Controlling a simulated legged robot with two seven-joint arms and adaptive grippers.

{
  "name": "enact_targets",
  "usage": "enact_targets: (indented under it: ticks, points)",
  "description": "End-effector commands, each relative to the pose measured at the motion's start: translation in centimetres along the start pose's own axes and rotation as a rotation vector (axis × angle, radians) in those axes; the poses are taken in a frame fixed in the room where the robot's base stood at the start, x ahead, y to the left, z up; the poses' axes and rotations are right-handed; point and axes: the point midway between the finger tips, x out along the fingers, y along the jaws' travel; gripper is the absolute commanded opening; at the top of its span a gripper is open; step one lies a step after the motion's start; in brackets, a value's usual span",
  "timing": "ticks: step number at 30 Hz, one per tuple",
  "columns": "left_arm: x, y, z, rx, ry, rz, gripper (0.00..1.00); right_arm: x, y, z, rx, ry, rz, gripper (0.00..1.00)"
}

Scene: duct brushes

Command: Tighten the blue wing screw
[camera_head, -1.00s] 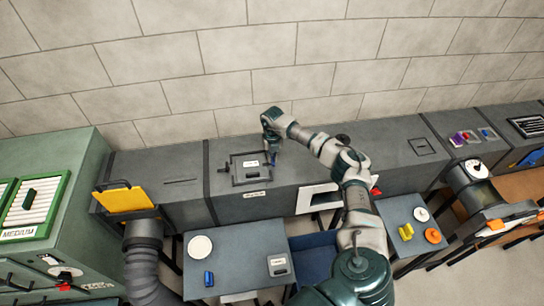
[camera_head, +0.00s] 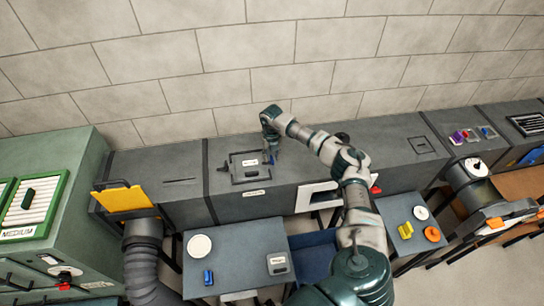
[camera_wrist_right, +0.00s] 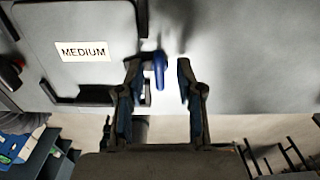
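The blue wing screw (camera_wrist_right: 160,70) shows in the right wrist view as a blue upright piece between my right gripper's two fingers, nearer the left finger. My right gripper (camera_wrist_right: 159,72) is open there, with a gap visible on the right side of the screw; contact on the left side is hard to tell. In the head view my right gripper (camera_head: 269,150) is at the right edge of the framed hatch (camera_head: 250,180) on the grey duct, and the screw is a small blue spot beneath it. The hatch carries a "MEDIUM" label (camera_wrist_right: 83,51). My left gripper is not in view.
The grey duct (camera_head: 180,205) runs along the block wall. A small table (camera_head: 235,245) with a white disc (camera_head: 200,245) and a blue item (camera_head: 208,277) stands in front. A yellow flap (camera_head: 125,199) is at left, and a green cabinet (camera_head: 70,175) beyond it.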

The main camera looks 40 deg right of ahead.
Motion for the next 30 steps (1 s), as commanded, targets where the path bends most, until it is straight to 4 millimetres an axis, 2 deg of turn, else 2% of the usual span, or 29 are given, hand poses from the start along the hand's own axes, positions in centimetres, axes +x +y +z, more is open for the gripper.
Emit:
enact_targets:
  ticks: [5, 12, 15, 21, 30]
  points:
    - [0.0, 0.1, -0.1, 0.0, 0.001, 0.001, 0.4, -3.0, -0.1, 0.2, 0.001, -0.004, 0.001, 0.36]
    - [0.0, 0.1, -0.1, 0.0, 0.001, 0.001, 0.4, -8.3, 0.0, 0.2, 0.0, -0.001, 0.002, 0.36]
    - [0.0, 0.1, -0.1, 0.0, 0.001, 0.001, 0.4, -9.9, -0.1, 0.3, 0.0, 0.0, 0.002, 0.36]
    - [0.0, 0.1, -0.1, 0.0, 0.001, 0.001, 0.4, -11.3, -0.1, 0.2, 0.0, 0.003, 0.001, 0.36]
    - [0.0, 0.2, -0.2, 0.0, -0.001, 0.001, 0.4, -11.3, -0.1, 0.2, 0.0, 0.003, 0.0, 0.36]
